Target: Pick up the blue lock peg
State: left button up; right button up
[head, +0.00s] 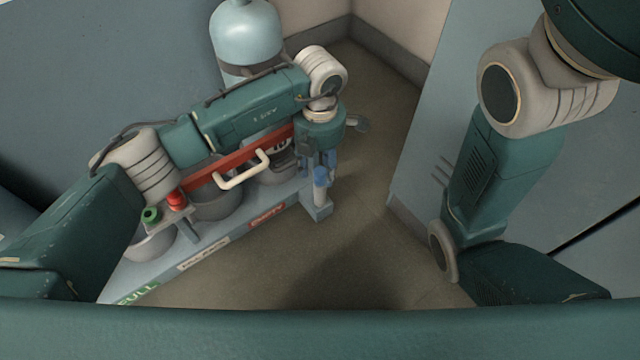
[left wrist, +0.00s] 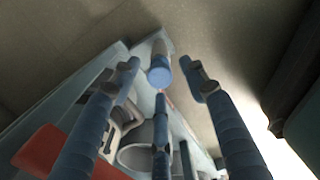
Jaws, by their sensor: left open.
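The blue lock peg (head: 320,178) stands upright on a pale grey post at the right end of the rack (head: 222,250). My left gripper (head: 319,162) hangs over the peg, pointing down, with its blue fingers spread. In the left wrist view the peg's round blue top (left wrist: 160,74) shows between and slightly beyond the open fingertips (left wrist: 159,80). I see no finger closed on the peg; whether one touches it I cannot tell. My right gripper is out of view; only part of that arm shows at the right.
A red bar (head: 205,180) with a white handle (head: 242,170) crosses grey round holders on the rack. A red knob (head: 177,200) and a green knob (head: 151,215) are at its left. A pale blue cylinder (head: 246,32) stands behind. The floor (head: 350,240) right of the rack is clear.

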pick_arm(q)
notch_tip(320, 180, down, 2)
jog(key=shift+f+b, duration=0.15)
jog(key=shift+b, duration=0.3)
jog(key=shift+f+b, duration=0.35)
jog(key=shift+f, duration=0.15)
jog(key=shift+r, duration=0.1)
jog(key=shift+c, duration=0.2)
grip_shut()
jog(key=shift+r, duration=0.15)
